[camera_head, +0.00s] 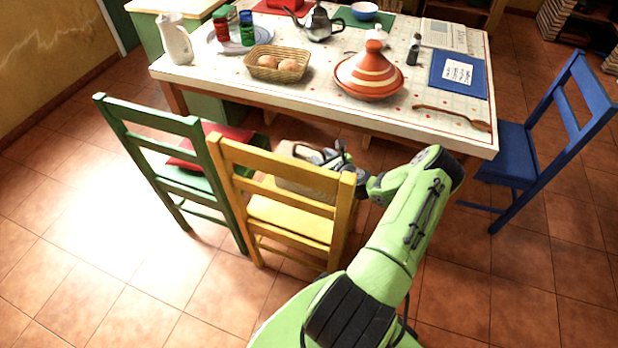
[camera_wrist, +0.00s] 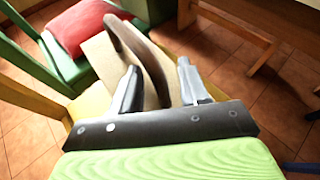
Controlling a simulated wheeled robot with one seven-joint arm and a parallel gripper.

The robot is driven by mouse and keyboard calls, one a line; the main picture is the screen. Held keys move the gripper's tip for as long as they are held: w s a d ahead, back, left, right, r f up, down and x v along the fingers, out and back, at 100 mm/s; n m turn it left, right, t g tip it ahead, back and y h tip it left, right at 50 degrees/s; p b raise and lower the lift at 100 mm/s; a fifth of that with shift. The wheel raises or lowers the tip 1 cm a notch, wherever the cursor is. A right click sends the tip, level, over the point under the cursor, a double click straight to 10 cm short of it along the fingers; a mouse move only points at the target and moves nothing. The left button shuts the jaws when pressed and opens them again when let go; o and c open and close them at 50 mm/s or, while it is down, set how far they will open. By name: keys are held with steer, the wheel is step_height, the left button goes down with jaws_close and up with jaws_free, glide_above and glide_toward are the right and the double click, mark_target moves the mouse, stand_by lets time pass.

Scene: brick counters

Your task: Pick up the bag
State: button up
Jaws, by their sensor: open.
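The bag (camera_head: 287,181) is a beige, boxy bag on the seat of the yellow chair (camera_head: 283,222), partly hidden by the chair's back slats. In the wrist view the bag (camera_wrist: 105,62) shows a dark brown strap-like handle (camera_wrist: 143,48) arching up. My gripper (camera_head: 332,158) is over the seat at the bag, partly behind the chair back. In the wrist view my gripper (camera_wrist: 158,72) is open, with the handle and bag showing between its two fingers. I cannot tell whether a finger touches the handle.
A green chair (camera_head: 160,125) with a red cushion (camera_head: 187,160) stands left of the yellow chair. The laid table (camera_head: 330,108) is just behind, its edge near my arm. A blue chair (camera_head: 512,150) stands at right. Floor is clear at front left.

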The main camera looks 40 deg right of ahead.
steer(key=shift+r, duration=0.1)
steer(key=shift+c, duration=0.3)
jaws_close()
stand_by(0.9)
